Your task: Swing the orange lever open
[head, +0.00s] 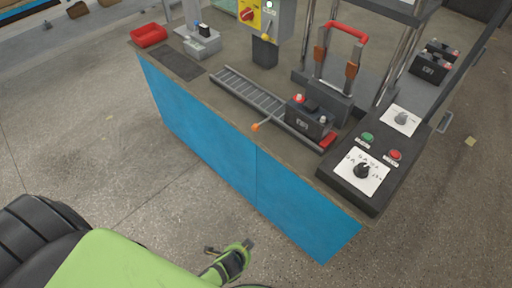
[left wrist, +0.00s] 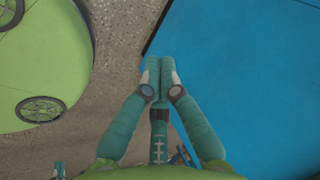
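The lever does not show in the left wrist view. My right gripper is not in view.
A control panel (head: 365,168) sits at the right end. A red tray (head: 149,35) is at the far left. The blue panel (head: 205,135) fronts the bench; open floor lies before it.

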